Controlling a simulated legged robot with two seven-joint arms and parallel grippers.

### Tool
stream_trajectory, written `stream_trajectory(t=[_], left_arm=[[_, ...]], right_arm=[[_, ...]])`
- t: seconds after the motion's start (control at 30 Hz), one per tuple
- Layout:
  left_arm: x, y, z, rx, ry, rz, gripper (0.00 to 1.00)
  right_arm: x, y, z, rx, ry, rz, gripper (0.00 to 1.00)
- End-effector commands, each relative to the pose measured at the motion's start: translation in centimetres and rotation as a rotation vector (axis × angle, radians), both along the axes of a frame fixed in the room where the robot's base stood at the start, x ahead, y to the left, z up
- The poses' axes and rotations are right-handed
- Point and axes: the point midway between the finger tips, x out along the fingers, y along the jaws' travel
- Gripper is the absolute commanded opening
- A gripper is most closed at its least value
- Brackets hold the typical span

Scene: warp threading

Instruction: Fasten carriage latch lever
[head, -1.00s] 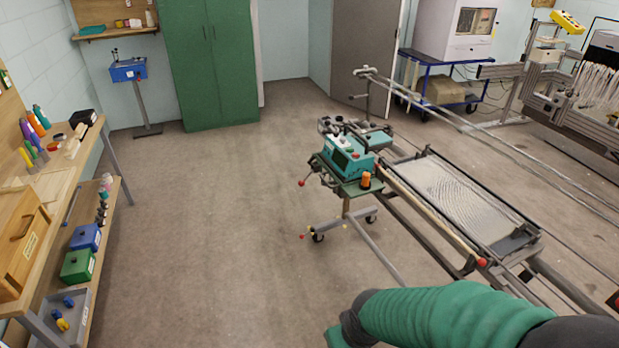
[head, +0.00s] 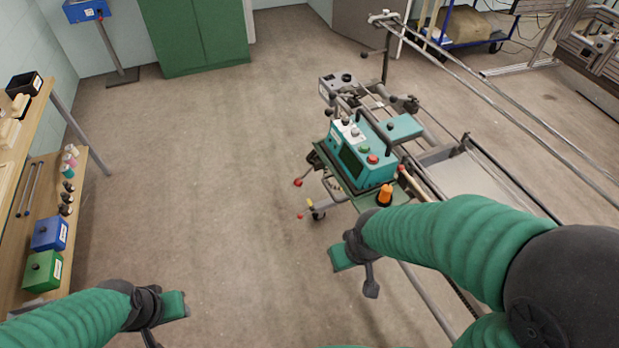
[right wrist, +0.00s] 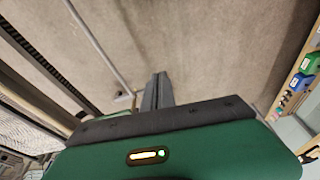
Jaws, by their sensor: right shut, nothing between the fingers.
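A teal carriage unit (head: 362,157) with a screen and coloured knobs sits on the rail frame right of centre in the head view. Small levers with red ball ends (head: 298,183) stick out at its left side. I cannot tell which is the latch lever. My right gripper (head: 371,289) hangs in front of and below the carriage, apart from it. In the right wrist view its grey fingers (right wrist: 157,92) are together and empty above the floor. My left gripper (head: 150,340) is at the bottom left, partly cut off, and its fingers cannot be made out.
An orange knob (head: 385,194) stands at the carriage's near corner. Long rails (head: 500,95) run to the right. A wooden bench (head: 22,190) with blue and green boxes is at the left. The floor (head: 215,170) between bench and frame is open.

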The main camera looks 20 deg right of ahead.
Motion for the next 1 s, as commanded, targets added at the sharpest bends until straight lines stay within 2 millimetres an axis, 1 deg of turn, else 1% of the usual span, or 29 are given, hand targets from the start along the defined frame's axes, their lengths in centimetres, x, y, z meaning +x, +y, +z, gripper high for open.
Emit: stream_trajectory(t=[0.17, 0.23, 0.27, 0.37, 0.4, 0.47, 0.5, 0.57, 0.6, 0.67, 0.7, 0.77, 0.8, 0.83, 0.9, 1.0], left_arm=[[0.0, 0.0, -0.2, 0.000, 0.000, 0.000, 0.36], [0.0, 0.0, -1.4, 0.000, -0.001, 0.000, 0.36], [0.0, 0.0, -2.4, 0.000, -0.001, 0.000, 0.36], [0.0, 0.0, -7.2, 0.000, -0.001, -0.001, 0.36], [0.0, -0.1, -9.6, 0.000, 0.000, -0.001, 0.36], [-0.1, -0.1, -13.5, 0.000, 0.000, -0.001, 0.36], [-0.1, -0.1, -15.9, 0.000, 0.001, -0.001, 0.36], [-0.1, -0.1, -19.4, 0.000, 0.001, -0.001, 0.36], [-0.1, -0.1, -21.7, 0.000, 0.001, -0.001, 0.36], [-0.1, -0.1, -24.8, 0.000, 0.001, -0.001, 0.36], [-0.1, -0.1, -26.5, 0.000, 0.001, -0.001, 0.36], [-0.2, -0.1, -27.0, 0.000, 0.001, 0.000, 0.36], [-0.1, -0.1, -27.4, 0.000, 0.000, 0.000, 0.36], [-0.1, -0.1, -27.7, 0.000, 0.000, 0.000, 0.36], [-0.1, -0.1, -28.5, 0.000, -0.001, -0.001, 0.36], [-0.1, -0.1, -29.3, 0.000, -0.001, -0.001, 0.36]], right_arm=[[0.0, 0.0, -0.2, 0.000, -0.002, -0.002, 0.00], [0.5, -0.2, -1.5, 0.002, -0.016, -0.020, 0.00], [0.9, -0.4, -2.4, 0.003, -0.027, -0.036, 0.00], [3.5, -1.3, -7.2, 0.014, -0.099, -0.126, 0.00], [4.9, -1.9, -9.6, 0.023, -0.141, -0.177, 0.00], [7.2, -2.8, -13.2, 0.047, -0.215, -0.260, 0.00], [8.9, -3.4, -15.5, 0.067, -0.267, -0.317, 0.00], [11.5, -4.4, -18.6, 0.111, -0.353, -0.406, 0.00], [13.4, -5.2, -20.5, 0.151, -0.417, -0.473, 0.00], [16.9, -6.5, -23.0, 0.246, -0.537, -0.588, 0.00], [19.6, -7.6, -23.9, 0.347, -0.632, -0.678, 0.00], [23.0, -8.8, -23.1, 0.531, -0.752, -0.786, 0.00], [24.7, -9.2, -22.7, 0.668, -0.810, -0.840, 0.00], [25.8, -9.5, -22.4, 0.773, -0.841, -0.874, 0.00], [27.3, -9.8, -21.9, 1.014, -0.871, -0.926, 0.00], [28.1, -9.8, -21.4, 1.305, -0.842, -0.959, 0.00]])
